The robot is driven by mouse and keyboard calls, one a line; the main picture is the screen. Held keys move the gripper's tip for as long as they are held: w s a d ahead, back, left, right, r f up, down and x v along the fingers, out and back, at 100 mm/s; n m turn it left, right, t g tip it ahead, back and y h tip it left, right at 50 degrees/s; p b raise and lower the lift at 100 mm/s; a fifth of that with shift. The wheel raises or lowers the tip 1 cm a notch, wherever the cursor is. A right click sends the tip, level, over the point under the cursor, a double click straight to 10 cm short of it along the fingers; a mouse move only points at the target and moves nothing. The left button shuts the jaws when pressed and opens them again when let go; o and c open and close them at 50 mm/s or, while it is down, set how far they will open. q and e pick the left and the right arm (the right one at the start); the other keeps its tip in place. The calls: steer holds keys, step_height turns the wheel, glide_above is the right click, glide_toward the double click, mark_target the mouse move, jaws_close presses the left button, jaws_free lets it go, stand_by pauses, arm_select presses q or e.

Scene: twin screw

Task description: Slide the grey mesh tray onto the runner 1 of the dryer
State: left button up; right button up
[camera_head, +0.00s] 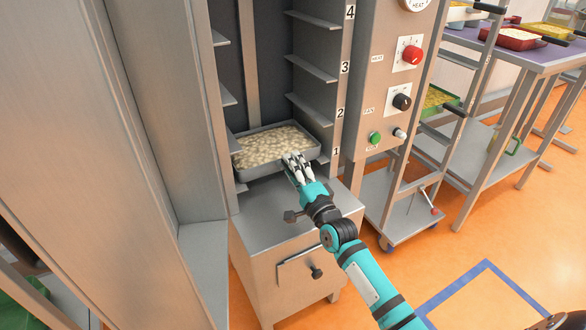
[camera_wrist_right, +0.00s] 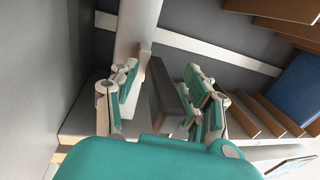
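The grey mesh tray (camera_head: 312,151), full of pale pieces, lies inside the dryer (camera_head: 331,71). It looks roughly level, at about the height of the label for runner 1 (camera_head: 329,157). My right gripper (camera_head: 297,161) is at the tray's front edge, and its fingers hide the handle in the head view. In the right wrist view, a dark grey bar, apparently the tray's handle (camera_wrist_right: 166,95), lies between my right fingers (camera_wrist_right: 167,78). The fingers look apart, with gaps beside the bar. My left gripper is out of view.
Empty runners numbered 2 to 4 are above the tray. The control panel (camera_head: 389,95) with knobs stands right of the opening. A rack trolley (camera_head: 400,213) and a purple table (camera_head: 520,55) with trays are farther right. A metal door or panel (camera_head: 70,110) fills the left.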

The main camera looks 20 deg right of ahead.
steer(key=shift+f, duration=0.25)
steer(key=s+f, duration=0.1)
steer(key=s, duration=1)
steer(key=shift+s+d+f, duration=0.3)
steer(key=shift+s+d, duration=0.1)
steer(key=shift+d, duration=0.05)
